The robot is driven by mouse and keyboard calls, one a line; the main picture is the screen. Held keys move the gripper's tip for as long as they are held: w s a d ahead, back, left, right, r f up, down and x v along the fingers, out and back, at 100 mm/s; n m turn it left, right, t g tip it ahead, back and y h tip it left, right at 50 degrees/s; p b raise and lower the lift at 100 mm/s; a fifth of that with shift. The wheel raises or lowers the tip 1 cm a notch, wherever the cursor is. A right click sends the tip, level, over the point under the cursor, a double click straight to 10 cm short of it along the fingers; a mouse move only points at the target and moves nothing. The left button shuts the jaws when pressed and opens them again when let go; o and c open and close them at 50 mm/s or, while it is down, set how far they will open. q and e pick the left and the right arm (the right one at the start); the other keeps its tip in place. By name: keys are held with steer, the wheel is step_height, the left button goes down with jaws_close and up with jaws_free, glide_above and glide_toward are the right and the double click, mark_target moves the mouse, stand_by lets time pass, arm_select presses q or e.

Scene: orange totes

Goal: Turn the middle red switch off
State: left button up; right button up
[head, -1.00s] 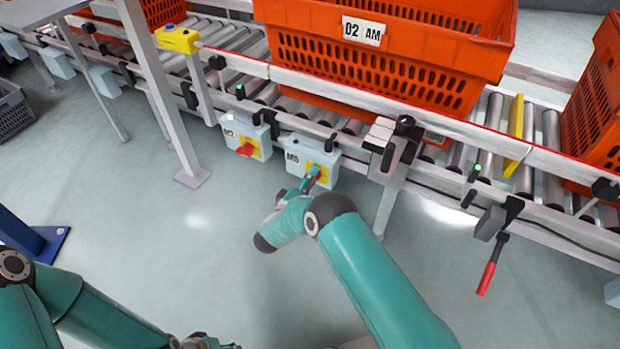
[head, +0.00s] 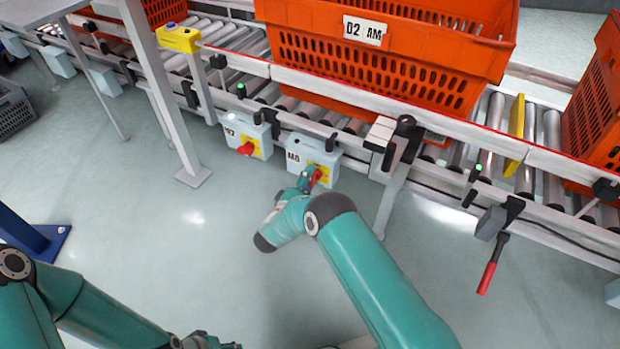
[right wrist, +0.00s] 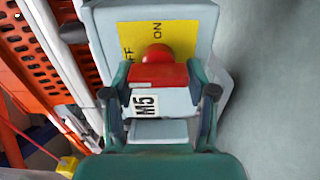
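The M5 switch box (head: 300,150) hangs under the conveyor rail, with a yellow plate and a red switch (head: 318,175). In the right wrist view, the red switch (right wrist: 158,72) sits on the yellow plate (right wrist: 185,38), which reads ON at upper right and a partly hidden OFF at left. My right gripper (head: 308,180) is at this switch; it also shows in the right wrist view (right wrist: 158,78), one finger on each side of the handle, which fills the gap between them. My left arm (head: 100,315) is low at left; its gripper (head: 208,342) is mostly cut off at the bottom edge.
A second box (head: 238,130) with a red switch (head: 246,148) hangs just left. Orange totes (head: 400,65) stand on the roller conveyor above. A red-handled lever (head: 488,275) hangs at right. A grey post (head: 165,90) stands at left. The floor in front is clear.

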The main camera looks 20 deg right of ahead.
steer(key=o, duration=0.3)
steer(key=shift+d, duration=0.1)
steer(key=v, duration=1.2)
